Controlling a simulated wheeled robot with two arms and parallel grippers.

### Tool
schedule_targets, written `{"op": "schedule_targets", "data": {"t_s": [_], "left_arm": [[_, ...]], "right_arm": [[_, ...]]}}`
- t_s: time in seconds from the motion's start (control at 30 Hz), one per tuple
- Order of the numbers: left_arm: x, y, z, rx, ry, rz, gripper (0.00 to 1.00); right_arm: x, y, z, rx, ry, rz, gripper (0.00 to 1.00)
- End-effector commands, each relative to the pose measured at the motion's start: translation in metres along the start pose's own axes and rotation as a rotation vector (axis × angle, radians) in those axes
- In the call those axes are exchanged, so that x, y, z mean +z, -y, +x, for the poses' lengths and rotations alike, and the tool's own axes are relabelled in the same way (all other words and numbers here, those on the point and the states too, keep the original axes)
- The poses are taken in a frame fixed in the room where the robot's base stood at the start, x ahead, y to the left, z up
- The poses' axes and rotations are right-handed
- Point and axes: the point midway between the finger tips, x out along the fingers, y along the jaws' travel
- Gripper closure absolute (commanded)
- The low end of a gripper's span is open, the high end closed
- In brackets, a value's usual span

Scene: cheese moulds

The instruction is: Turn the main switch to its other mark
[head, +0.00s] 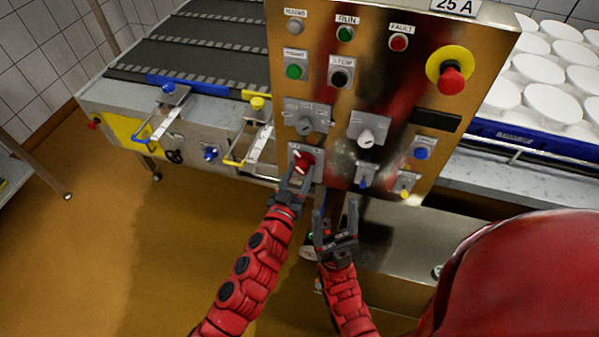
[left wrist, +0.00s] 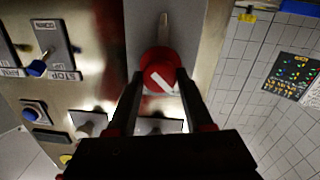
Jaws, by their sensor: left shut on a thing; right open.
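The main switch (head: 303,162) is a red round knob with a white pointer line, low on the left of the steel control panel. In the left wrist view the red knob (left wrist: 158,66) sits between my two dark fingers, and its white line lies slanted. My left gripper (head: 295,180) is shut on this knob. The marks on the plate (head: 317,149) around it are too small to read. My right gripper (head: 336,222) is open and empty, below and right of the switch, in front of the panel's lower edge.
The panel (head: 380,95) also carries several buttons, a selector with a grey plate (head: 308,117), another with a white knob (head: 366,136), and a red emergency stop (head: 452,80) on yellow. A conveyor (head: 200,50) stands behind left; a blue crate (head: 530,140) of white moulds is at right.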

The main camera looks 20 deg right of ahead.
Motion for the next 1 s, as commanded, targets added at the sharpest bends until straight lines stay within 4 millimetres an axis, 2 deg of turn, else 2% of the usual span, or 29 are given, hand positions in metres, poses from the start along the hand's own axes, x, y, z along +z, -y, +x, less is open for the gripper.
{"op": "schedule_targets", "data": {"t_s": [0.37,1.0], "left_arm": [[0.000,0.000,0.000,0.001,0.004,0.131,1.00],[0.002,-0.002,0.000,-0.003,0.029,0.717,1.00]], "right_arm": [[0.001,0.000,-0.005,0.000,0.000,0.000,0.31],[0.005,0.001,-0.027,0.000,0.000,0.000,0.31]]}}
